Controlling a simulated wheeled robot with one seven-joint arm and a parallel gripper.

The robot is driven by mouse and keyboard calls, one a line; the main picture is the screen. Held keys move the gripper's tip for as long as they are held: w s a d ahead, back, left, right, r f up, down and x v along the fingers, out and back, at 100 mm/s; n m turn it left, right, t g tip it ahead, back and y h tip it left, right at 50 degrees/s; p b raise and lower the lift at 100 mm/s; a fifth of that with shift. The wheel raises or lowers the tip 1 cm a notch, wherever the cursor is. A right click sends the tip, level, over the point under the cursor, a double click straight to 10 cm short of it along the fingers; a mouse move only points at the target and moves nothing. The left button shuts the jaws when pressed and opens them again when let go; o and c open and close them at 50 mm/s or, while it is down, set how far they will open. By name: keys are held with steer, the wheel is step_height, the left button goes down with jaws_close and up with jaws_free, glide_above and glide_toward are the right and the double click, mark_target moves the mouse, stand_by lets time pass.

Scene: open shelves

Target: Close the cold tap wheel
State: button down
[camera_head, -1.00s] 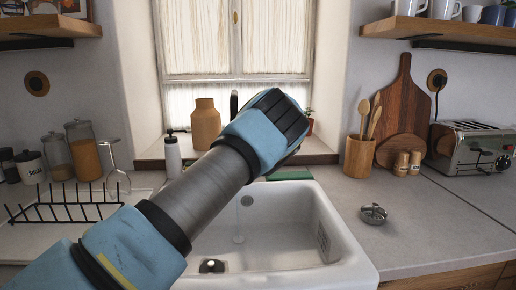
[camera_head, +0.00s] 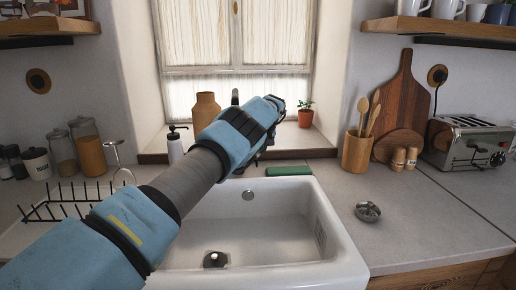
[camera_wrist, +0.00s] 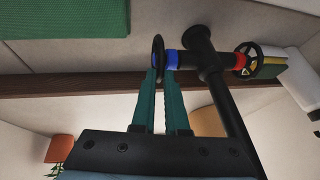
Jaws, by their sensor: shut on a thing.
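In the wrist view the cold tap wheel (camera_wrist: 158,47) is a thin black wheel beside a blue band on the black tap (camera_wrist: 205,60). My gripper (camera_wrist: 160,73) has its two teal fingers on either side of the wheel's rim, shut on it. The hot wheel (camera_wrist: 247,60), beside a red band, stands apart to the right. In the head view my arm hides the wheels and my fingertips; only the top of the tap (camera_head: 235,97) shows behind it.
The white sink (camera_head: 330,235) lies below my arm. A green sponge (camera_head: 288,171), a soap bottle (camera_head: 175,146), a brown vase (camera_head: 206,110) and a potted plant (camera_head: 305,117) are near the tap. A dish rack (camera_head: 70,203) stands left.

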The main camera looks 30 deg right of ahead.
stand_by(0.6)
steer(key=c, duration=0.9)
jaws_free()
steer(key=shift+c, duration=0.2)
steer(key=b+v, duration=0.4)
steer(key=v, duration=0.6)
steer(key=shift+r, duration=0.35)
steer(key=shift+s, duration=0.1)
